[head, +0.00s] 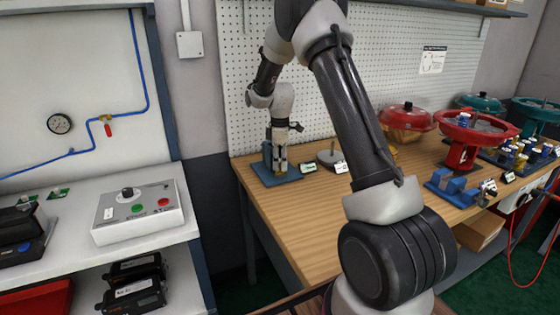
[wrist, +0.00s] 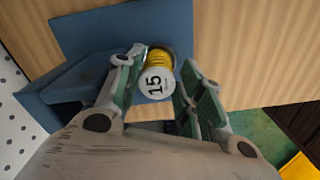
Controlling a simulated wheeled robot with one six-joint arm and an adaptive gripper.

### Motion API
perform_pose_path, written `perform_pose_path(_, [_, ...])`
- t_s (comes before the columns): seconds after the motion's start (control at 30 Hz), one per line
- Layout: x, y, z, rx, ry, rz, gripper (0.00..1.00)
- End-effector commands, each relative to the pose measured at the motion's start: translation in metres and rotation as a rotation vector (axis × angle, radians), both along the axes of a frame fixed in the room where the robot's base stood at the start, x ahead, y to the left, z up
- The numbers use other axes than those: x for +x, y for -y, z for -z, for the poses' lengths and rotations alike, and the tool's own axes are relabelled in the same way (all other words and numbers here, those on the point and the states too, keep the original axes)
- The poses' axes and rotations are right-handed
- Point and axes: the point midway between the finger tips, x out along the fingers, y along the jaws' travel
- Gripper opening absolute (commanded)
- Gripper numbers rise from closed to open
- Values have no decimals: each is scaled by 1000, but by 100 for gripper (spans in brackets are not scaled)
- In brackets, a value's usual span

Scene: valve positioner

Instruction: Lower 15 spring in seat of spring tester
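The 15 spring (wrist: 157,79) is a yellow coil with a white end cap marked "15", seen end-on in the wrist view. A grey round rim shows at the spring's far end; whether the spring rests in the seat cannot be told. The spring tester is a blue stand with a flat base (wrist: 100,30); it also shows in the head view (head: 282,178). There my gripper (head: 279,168) points down over it, and the spring cannot be made out.
A round grey part (head: 329,157) and small labels stand right of the tester on the wooden bench (head: 300,215). Red valve actuators (head: 468,138) stand further right. A pegboard (head: 385,75) rises close behind. A control box (head: 137,211) sits on the left bench.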

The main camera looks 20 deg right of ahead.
Motion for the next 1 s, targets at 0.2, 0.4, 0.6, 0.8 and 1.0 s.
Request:
perform_pose_path(0.2, [4, 1, -2, -2, 11, 0, 55])
perform_pose_path(0.4, [5, 2, -4, -3, 15, 0, 55])
perform_pose_path(0.6, [6, 1, -32, -3, 22, -1, 55])
perform_pose_path(0.8, [5, 0, -78, -3, 20, -2, 55])
perform_pose_path(1.0, [3, 0, -111, -1, 13, -1, 55])
